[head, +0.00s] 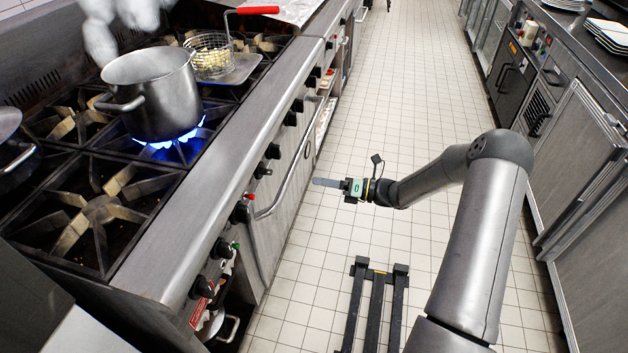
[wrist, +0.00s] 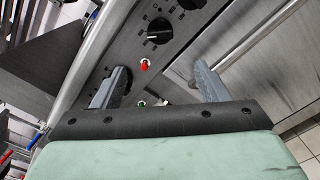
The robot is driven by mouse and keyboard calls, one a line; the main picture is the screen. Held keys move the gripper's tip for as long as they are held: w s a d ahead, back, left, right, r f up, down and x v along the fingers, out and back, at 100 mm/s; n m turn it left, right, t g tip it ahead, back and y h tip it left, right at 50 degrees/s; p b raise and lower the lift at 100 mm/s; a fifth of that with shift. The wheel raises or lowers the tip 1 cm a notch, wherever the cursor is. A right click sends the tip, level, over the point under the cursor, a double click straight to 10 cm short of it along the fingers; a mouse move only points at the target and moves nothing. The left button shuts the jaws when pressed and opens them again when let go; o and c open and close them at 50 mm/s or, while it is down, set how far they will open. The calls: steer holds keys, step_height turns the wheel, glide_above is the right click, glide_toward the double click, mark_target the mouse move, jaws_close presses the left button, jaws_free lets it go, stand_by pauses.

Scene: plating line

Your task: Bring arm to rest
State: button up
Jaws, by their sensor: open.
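My gripper (head: 328,183) is held out over the tiled floor in the head view, at the end of my arm, pointing left toward the stove front. It is apart from the stove. In the wrist view its two fingers (wrist: 160,88) stand wide apart with nothing between them. Behind them are the stove's control panel, a black knob (wrist: 158,30) and a red button (wrist: 145,66).
The stove (head: 190,220) runs along the left. It bears a steaming pot (head: 165,95) over a lit blue flame and a fry basket (head: 212,60) with a red handle. Counters with steel doors (head: 580,145) line the right. The tiled aisle (head: 400,60) between is clear.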

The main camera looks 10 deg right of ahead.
stand_by(0.5)
steer(key=s+a+r+n+g+h+p, duration=0.1)
steer(key=s+a+r+n+g+h, duration=0.3)
steer(key=s+n, duration=0.4)
steer(key=s+a+r+n+g+h+p, duration=0.25)
steer(key=s+r+n+g, duration=0.3)
steer(key=s+n, duration=0.3)
steer(key=s+d+r+n+t+h, duration=0.1)
steer(key=s+d+r+n+h, duration=0.2)
steer(key=s+n, duration=0.2)
steer(key=s+d+r+n+t+h+p, duration=0.1)
steer(key=s+d+r+n+h, duration=0.2)
steer(key=s+n, duration=0.2)
steer(key=s+d+r+n+t+h, duration=0.1)
steer(key=s+d+r+n+h, duration=0.2)
steer(key=s, duration=0.5)
steer(key=shift+n+h+p, duration=0.3)
steer(key=shift+n+h, duration=0.25)
steer(key=shift+n, duration=0.5)
